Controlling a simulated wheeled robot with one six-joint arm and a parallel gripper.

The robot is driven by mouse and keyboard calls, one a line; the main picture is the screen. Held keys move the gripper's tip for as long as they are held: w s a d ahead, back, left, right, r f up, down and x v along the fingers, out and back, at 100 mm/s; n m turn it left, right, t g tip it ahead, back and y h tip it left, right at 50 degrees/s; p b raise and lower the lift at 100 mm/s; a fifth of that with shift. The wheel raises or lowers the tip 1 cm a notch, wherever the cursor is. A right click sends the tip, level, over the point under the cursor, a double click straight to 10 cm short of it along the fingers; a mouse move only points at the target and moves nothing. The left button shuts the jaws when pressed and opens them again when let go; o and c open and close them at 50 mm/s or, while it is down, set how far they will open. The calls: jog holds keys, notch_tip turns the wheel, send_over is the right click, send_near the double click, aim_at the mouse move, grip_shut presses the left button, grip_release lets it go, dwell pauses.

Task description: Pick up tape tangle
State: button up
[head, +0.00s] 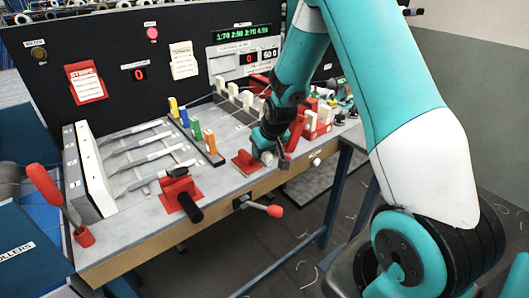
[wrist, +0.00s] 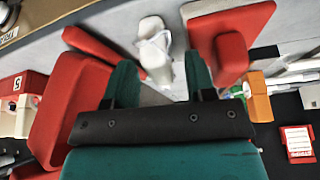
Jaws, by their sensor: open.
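What seems to be the tape tangle (wrist: 153,43) is a pale, translucent, crumpled bit in the wrist view, against a white and grey rounded piece. I cannot tell whether it is wrapped around that piece or lies on it. My gripper (wrist: 162,78) shows there with its two green fingers apart and nothing between the tips; the tangle lies beyond them, near the middle. In the head view my gripper (head: 266,143) is low over the right part of the workbench (head: 225,175), beside a red block (head: 246,163). The tangle cannot be made out in that view.
Red parts flank the fingers closely in the wrist view, a large one at left (wrist: 70,115) and another at right (wrist: 232,55). Colored upright tabs (head: 196,130) stand left of my gripper. A red clamp (head: 180,190) with a black handle sits at the bench front.

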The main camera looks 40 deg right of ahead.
jog(key=shift+s+f, duration=0.2)
jog(key=shift+f, duration=0.5)
jog(key=shift+a, duration=0.1)
jog(key=c, duration=0.7)
jog(key=shift+f, duration=0.1)
grip_shut()
jog(key=shift+d, duration=0.2)
jog(key=shift+a, duration=0.1)
notch_tip(320, 180, up, 20)
jog(key=b, duration=0.2)
jog(key=shift+w+r, duration=0.25)
